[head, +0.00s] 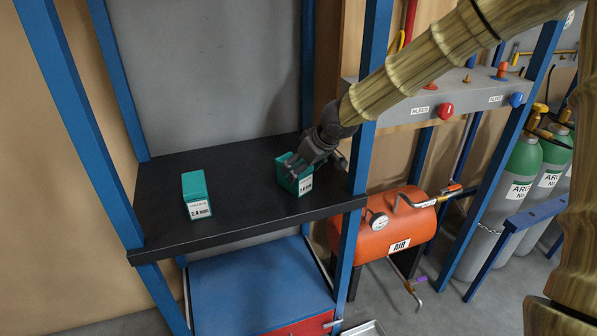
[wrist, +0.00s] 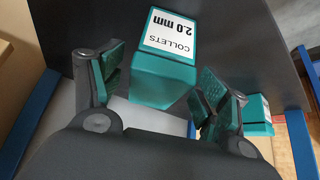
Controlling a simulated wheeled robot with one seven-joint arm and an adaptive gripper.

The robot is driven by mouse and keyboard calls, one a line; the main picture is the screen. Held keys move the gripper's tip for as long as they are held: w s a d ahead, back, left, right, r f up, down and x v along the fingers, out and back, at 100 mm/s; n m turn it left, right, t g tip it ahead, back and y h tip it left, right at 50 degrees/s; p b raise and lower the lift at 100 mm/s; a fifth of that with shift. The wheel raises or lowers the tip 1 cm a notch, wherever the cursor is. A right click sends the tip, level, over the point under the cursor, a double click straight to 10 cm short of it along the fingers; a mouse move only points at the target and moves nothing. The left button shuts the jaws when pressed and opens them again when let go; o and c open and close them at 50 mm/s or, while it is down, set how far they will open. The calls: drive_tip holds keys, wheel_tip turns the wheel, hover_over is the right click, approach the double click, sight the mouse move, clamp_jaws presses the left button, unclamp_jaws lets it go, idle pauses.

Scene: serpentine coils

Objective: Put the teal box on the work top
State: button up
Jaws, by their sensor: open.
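A teal box (head: 297,176) with a white label stands near the right end of a black shelf (head: 240,222). My gripper (head: 303,169) is over it, with the dark fingers partly covering it. In the wrist view, a teal box (wrist: 163,82) labelled "COLLETS 2.0 mm" shows between the two open fingers (wrist: 160,88); gaps show on both sides. A second teal box (head: 196,193), labelled 2.4 mm, stands farther left on the shelf. Part of another teal box (wrist: 258,113) shows behind the right finger in the wrist view. I cannot tell which surface is the work top.
A blue-topped surface (head: 250,285) with a red front lies below the shelf. Blue posts (head: 364,110) frame the shelf; my arm passes close to the right one. An orange air tank (head: 400,228) and green-topped cylinders (head: 521,165) stand to the right. The shelf between the boxes is clear.

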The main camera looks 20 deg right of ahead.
drive_tip(key=v, duration=0.8)
drive_tip(key=shift+s+r, duration=0.2)
drive_tip(key=shift+r, duration=0.1)
